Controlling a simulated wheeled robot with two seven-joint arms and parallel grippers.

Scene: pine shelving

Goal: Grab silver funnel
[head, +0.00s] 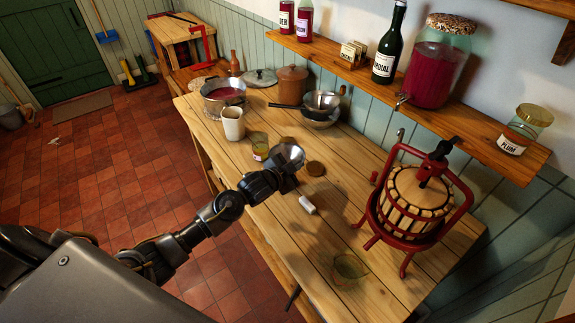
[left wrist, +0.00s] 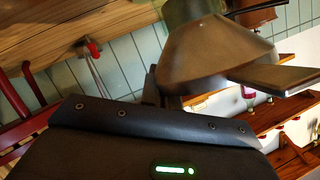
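The silver funnel (head: 289,154) is a shiny metal cone at the end of my left arm, above the table. My left gripper (head: 285,180) is at the funnel in the head view, its fingers mostly hidden there. In the left wrist view the funnel (left wrist: 205,52) fills the space between the dark fingers (left wrist: 215,85), which appear closed on it. The funnel's wide end is toward the palm in that view. My right gripper is in neither view.
The wooden table (head: 265,212) holds a red fruit press (head: 412,205) at right, a glass jar (head: 349,270) in front and a white cup (head: 232,123). A pot (head: 223,96) and strainer (head: 322,104) stand farther back. A bottle shelf (head: 470,120) juts from the wall.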

